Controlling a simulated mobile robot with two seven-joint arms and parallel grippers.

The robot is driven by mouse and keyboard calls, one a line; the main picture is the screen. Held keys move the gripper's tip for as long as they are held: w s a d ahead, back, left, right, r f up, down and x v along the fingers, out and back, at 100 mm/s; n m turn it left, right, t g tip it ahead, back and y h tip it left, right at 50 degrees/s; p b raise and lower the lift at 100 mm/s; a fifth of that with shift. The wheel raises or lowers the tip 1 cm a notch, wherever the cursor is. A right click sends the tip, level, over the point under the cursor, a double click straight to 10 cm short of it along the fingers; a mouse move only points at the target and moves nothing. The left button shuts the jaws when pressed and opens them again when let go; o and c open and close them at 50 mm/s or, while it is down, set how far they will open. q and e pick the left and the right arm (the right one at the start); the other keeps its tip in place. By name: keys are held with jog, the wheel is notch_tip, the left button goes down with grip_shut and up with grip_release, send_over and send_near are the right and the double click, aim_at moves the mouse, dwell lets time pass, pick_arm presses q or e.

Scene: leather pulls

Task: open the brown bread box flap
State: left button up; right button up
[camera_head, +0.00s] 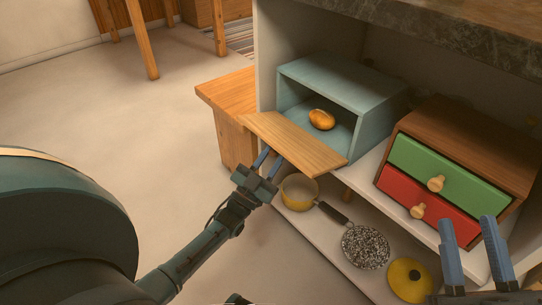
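The bread box (345,82) is a pale blue box on the shelf, its front open to view. Its brown wooden flap (293,143) is hinged down and juts out from the front, close to level. An orange-brown bread roll (321,119) lies inside. Any pull on the flap's underside is hidden. My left gripper (268,162) is at the flap's near edge, its fingertips passing below it. A gap shows between its fingers; contact with the flap cannot be told. My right gripper (469,232) is open and empty at the lower right, before the drawers.
A wooden chest with a green drawer (446,173) and a red drawer (418,202) stands right of the box.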

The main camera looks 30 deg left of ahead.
pick_arm(q)
jog(key=shift+o, duration=1.4)
jog(key=shift+w+d, duration=0.1)
jog(key=shift+d, duration=0.2)
jog(key=shift+o, duration=0.3)
jog(key=shift+a, duration=0.1)
pick_arm(e)
jog(key=shift+d, duration=0.1)
pick_arm(q)
jog(key=p+v, duration=0.1)
jog(key=v, duration=0.6)
jog(key=shift+s, duration=0.25)
pick_arm(e)
jog(key=shift+s+f+m+g+h, duration=0.15)
jog(key=shift+f+m+h, duration=0.15)
jog(key=shift+f, duration=0.2)
jog(key=shift+s+f+m+g+h, duration=0.15)
jog(key=shift+f+m+h, duration=0.15)
jog(key=shift+f, duration=0.15)
jog(key=shift+w+r, duration=0.15)
jog(key=shift+r, duration=0.05)
